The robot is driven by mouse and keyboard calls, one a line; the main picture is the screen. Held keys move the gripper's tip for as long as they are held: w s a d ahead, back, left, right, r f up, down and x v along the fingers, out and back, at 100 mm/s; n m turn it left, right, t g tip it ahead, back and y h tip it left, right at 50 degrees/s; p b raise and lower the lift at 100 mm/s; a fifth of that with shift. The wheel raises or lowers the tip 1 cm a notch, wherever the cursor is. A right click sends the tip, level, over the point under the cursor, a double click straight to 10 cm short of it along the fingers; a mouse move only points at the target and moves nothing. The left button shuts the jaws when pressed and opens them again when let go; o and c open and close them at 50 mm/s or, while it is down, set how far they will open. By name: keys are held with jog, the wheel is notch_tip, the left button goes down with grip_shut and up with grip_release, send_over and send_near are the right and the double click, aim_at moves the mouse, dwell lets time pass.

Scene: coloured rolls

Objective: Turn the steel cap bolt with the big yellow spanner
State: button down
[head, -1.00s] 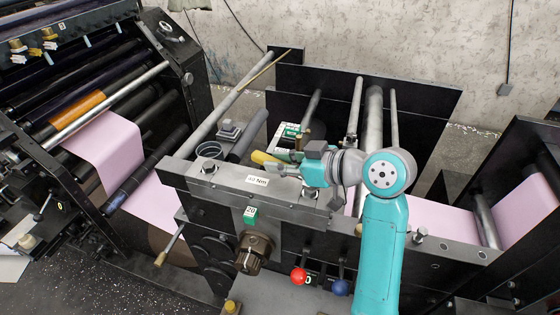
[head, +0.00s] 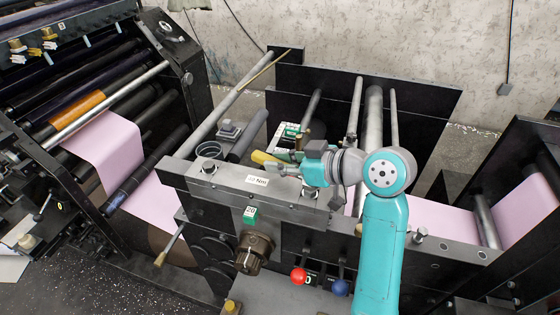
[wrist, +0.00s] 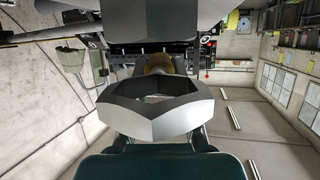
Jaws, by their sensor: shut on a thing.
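A yellow piece (head: 263,157), which looks like part of the big spanner, shows just behind the front steel bar, at the left end of my gripper (head: 283,168). My gripper lies almost level over the bar and is shut on the spanner. Its fingers and the arm hide most of the spanner. I cannot make out the steel cap bolt that the spanner fits.
The steel bar (head: 230,180) carries a white label marked Nm (head: 257,181) and a green tag (head: 249,212). Below are a brass-brown knob (head: 252,252), a red ball lever (head: 299,275) and a blue one (head: 340,287). Rollers and pink web lie left and right.

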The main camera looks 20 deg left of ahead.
jog(key=shift+r, duration=2.4)
